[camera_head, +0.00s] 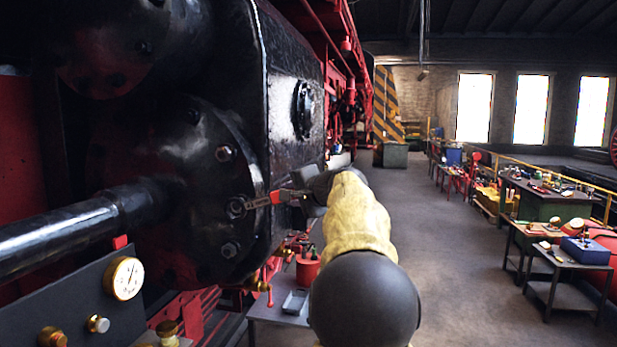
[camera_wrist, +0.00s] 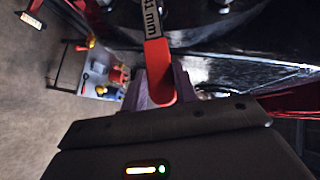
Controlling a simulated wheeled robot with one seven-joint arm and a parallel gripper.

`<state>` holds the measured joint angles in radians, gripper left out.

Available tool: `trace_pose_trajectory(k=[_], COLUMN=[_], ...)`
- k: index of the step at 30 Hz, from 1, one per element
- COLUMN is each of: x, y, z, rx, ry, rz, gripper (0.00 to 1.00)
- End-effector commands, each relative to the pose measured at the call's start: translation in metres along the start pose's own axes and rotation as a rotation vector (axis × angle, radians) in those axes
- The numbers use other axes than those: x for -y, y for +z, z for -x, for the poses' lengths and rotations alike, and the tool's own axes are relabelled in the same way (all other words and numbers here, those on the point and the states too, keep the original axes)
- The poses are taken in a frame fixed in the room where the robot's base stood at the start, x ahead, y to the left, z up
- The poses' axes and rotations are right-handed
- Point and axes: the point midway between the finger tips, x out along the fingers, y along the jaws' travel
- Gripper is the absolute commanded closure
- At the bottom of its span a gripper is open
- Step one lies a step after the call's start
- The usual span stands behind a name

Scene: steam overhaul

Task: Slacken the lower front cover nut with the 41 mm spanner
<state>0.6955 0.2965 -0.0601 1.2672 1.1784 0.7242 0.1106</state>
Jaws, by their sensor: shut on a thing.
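The black round cylinder cover (camera_head: 205,165) stands at the left in the head view, with several bright nuts around its rim. The spanner (camera_head: 262,200) has a red handle, and its head is at a nut (camera_head: 236,207) on the right side of the cover. I cannot tell whether the jaw is fully seated around that nut. Another nut (camera_head: 229,250) sits below it and one (camera_head: 224,153) above. My gripper (camera_head: 300,197) is shut on the spanner's handle end. In the wrist view, the red handle (camera_wrist: 157,70) with a partly readable "mm" label lies between my gripper's fingers (camera_wrist: 160,90).
A thick black rod (camera_head: 80,235) and a gauge (camera_head: 124,278) are at the lower left. A small table (camera_head: 265,310) with a red pot (camera_head: 307,268) stands below my arm. The floor aisle (camera_head: 440,240) to the right is clear; workbenches (camera_head: 545,205) line its far side.

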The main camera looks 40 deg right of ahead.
Motion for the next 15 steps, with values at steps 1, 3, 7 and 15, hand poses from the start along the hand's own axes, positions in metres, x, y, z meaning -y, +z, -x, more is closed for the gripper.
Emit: trace_pose_trajectory(k=[1, 3, 7, 15], x=[-0.015, -0.031, -0.061, -0.094], y=[0.013, 0.026, 0.053, 0.085], z=[-0.014, -0.030, -0.056, -0.082], rx=[0.005, 0.005, 0.007, 0.006], ry=[0.013, 0.036, 0.077, 0.128], rz=[0.010, 0.030, 0.070, 0.131], gripper=[1.00, 1.00, 1.00, 1.00])
